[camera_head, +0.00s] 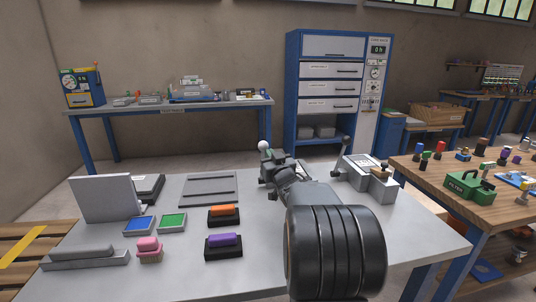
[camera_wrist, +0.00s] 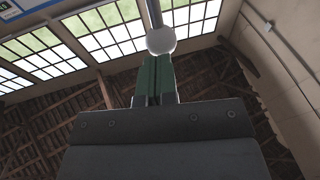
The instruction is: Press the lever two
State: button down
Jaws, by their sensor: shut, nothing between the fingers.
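A lever with a white ball knob (camera_wrist: 161,40) and a grey rod shows in the wrist view, just past my fingertips. The knob also shows in the head view (camera_head: 264,146), at the far end of my arm. My gripper (camera_wrist: 155,60) has its two green fingers shut side by side, with nothing between them. The fingertips look very close to the ball; I cannot tell whether they touch it. In the head view my arm hides the lever's base and most of my fingers. I cannot tell the lever's number.
The grey table (camera_head: 110,276) holds an orange-topped block (camera_head: 223,211), a purple-topped block (camera_head: 223,240), a pink brush-like block (camera_head: 149,245), blue and green trays (camera_head: 172,223) and an upright grey panel (camera_head: 107,198). A grey device (camera_head: 366,178) stands right of my arm.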

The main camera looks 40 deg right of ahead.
jog(key=shift+x, duration=0.9)
jog(key=shift+r, duration=0.1)
